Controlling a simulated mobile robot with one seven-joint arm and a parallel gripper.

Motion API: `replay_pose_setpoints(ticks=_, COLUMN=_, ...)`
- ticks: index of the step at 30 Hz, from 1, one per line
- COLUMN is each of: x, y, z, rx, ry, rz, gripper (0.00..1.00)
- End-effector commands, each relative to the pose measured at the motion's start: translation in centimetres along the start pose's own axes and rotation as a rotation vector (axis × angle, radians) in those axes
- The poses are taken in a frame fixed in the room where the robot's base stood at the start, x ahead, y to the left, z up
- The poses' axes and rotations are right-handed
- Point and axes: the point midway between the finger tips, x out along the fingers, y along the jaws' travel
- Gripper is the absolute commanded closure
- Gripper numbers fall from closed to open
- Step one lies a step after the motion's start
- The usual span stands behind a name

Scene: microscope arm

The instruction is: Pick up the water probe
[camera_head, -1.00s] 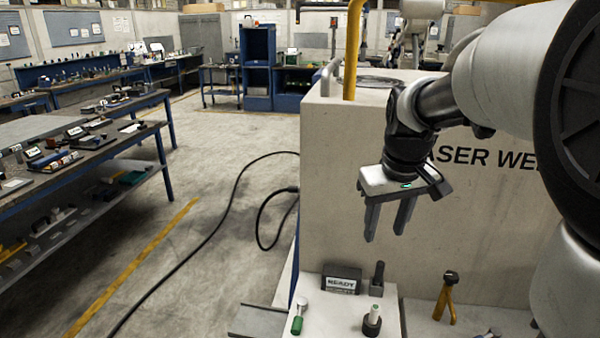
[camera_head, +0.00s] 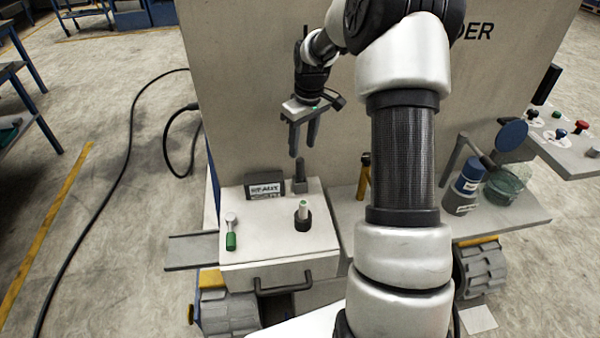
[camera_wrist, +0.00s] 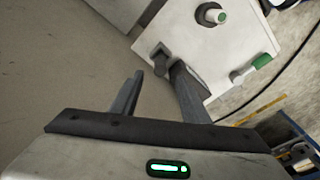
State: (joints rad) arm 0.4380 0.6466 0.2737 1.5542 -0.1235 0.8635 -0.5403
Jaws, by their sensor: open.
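Two small pieces sit on the white worktop (camera_head: 275,243), and I cannot tell which is the water probe. One is a slim piece with a green handle and pale head (camera_head: 231,232) at the left edge; it also shows in the wrist view (camera_wrist: 262,62). The other is a pale, green-topped cylinder (camera_head: 303,211), upright in a dark round base; it also shows in the wrist view (camera_wrist: 212,14). My gripper (camera_head: 301,149) is open and empty, fingers pointing down, above the back of the worktop and apart from both. Its fingers also show in the wrist view (camera_wrist: 160,75).
A dark labelled box (camera_head: 264,186) and a dark upright post (camera_head: 300,176) stand at the worktop's back, below my gripper. The large pale machine wall (camera_head: 235,90) rises behind.

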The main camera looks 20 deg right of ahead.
Motion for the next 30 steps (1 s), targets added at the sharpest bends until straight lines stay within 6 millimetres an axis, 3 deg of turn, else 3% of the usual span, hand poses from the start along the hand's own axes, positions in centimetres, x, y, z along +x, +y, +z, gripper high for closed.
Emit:
replay_pose_setpoints(ticks=3, x=1.6, y=0.0, z=0.0, rx=0.001, ry=-0.001, rz=-0.001, gripper=0.58)
replay_pose_setpoints(ticks=11, x=3.0, y=-0.1, z=0.0, rx=0.001, ry=-0.001, rz=-0.001, gripper=0.58)
replay_pose_setpoints(ticks=19, x=6.9, y=-0.1, z=0.0, rx=0.001, ry=-0.001, rz=-0.001, gripper=0.58)
replay_pose_setpoints(ticks=26, x=7.3, y=0.0, z=0.0, rx=0.002, ry=0.0, rz=0.001, gripper=0.58)
replay_pose_setpoints(ticks=30, x=7.3, y=0.0, z=0.0, rx=0.002, ry=0.0, rz=0.001, gripper=0.77)
